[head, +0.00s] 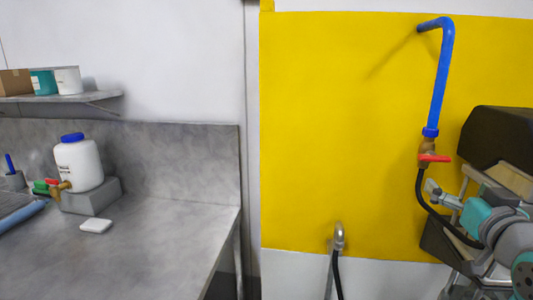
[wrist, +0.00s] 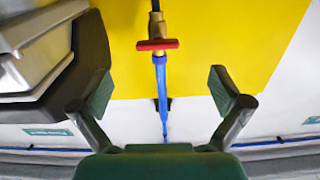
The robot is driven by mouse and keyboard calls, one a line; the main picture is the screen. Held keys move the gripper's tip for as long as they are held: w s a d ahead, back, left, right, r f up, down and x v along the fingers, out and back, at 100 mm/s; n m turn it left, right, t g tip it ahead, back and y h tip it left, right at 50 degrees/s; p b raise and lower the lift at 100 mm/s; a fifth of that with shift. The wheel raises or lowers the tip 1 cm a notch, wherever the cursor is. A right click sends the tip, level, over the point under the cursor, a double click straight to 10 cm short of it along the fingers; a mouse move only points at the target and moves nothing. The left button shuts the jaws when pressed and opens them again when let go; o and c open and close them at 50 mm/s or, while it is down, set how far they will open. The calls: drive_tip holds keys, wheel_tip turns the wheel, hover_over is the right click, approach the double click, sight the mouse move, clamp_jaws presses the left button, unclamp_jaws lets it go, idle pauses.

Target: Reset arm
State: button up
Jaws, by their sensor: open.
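My gripper (wrist: 160,92) is open and empty in the wrist view, its two green-padded fingers spread wide. In the head view my gripper (head: 442,196) is at the right, below a brass valve with a red handle (head: 435,158). In the wrist view the red handle (wrist: 157,44) lies ahead of the fingers, level across the picture. A blue pipe (wrist: 161,85) runs from the valve and shows between the fingers. No finger visibly touches the valve or pipe.
A black hose (head: 424,195) hangs from the valve beside my arm. A dark box-like unit (head: 500,140) stands close at the right. A metal hook-shaped spout (head: 339,237) is lower down.

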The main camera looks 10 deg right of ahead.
drive_tip(key=s+a+f+y, duration=0.1)
drive_tip(key=a+f, duration=0.2)
drive_tip(key=f, duration=0.7)
drive_tip(key=a+f, duration=0.4)
drive_tip(key=f, duration=0.5)
drive_tip(key=s+a+f+g+y, duration=0.1)
drive_tip(key=s+a+f, duration=0.25)
drive_tip(key=f, duration=0.25)
drive_tip(key=s+a+f, duration=0.3)
drive_tip(key=s+f, duration=0.2)
drive_tip(key=f, duration=0.2)
drive_tip(key=s+a+f+n+g+y, duration=0.1)
drive_tip(key=s+a+f, duration=0.25)
drive_tip(key=s, duration=0.25)
drive_tip(key=s+a+f, duration=0.2)
drive_tip(key=s+f, duration=0.2)
drive_tip(key=s, duration=0.3)
drive_tip(key=s+a+n+y, duration=0.1)
drive_tip(key=s+a, duration=0.1)
drive_tip(key=s, duration=0.6)
drive_tip(key=s+a+n+y, duration=0.1)
drive_tip(key=s+a, duration=0.1)
drive_tip(key=s, duration=0.6)
drive_tip(key=shift+s+f+g, duration=0.25)
drive_tip(key=shift+s+g, duration=0.05)
drive_tip(key=shift+s, duration=0.05)
